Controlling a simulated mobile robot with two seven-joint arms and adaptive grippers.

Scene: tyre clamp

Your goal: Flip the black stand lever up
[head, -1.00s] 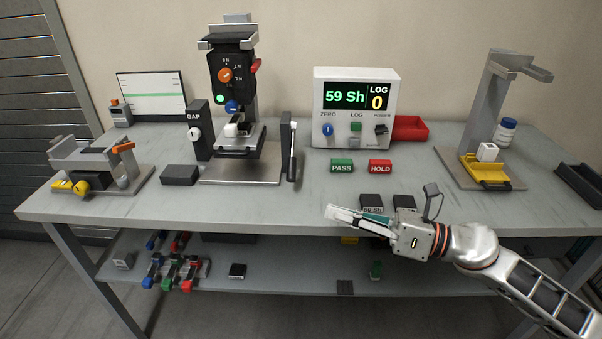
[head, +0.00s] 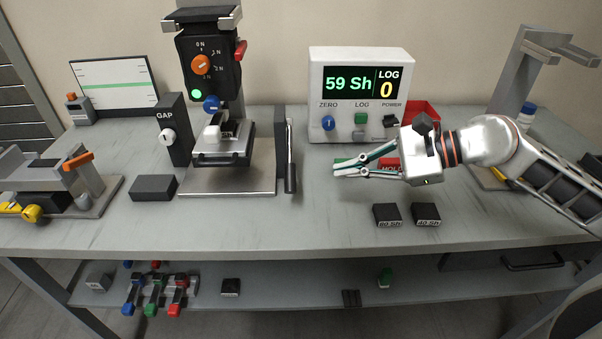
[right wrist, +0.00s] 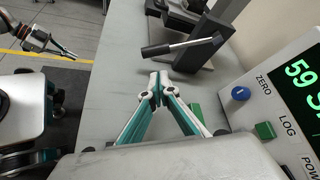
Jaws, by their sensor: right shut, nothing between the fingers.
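The black stand lever (head: 291,158) hangs on the right side of the test stand (head: 224,184), its black grip pointing down. In the right wrist view the lever's black grip (right wrist: 163,48) lies ahead of my fingertips. My right gripper (head: 337,169) is shut and empty above the table, to the right of the lever and apart from it. Its closed fingertips (right wrist: 160,78) also show in the right wrist view. My left gripper (right wrist: 68,54) shows only in the right wrist view, at upper left, away from the stand; its opening is unclear.
The display box (head: 361,93) reading 59 Sh stands behind my right gripper. The green and red blocks are partly hidden by that gripper. Two black blocks (head: 387,215) lie nearer the front edge. A dark block (head: 154,188) sits left of the stand. The table before the lever is clear.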

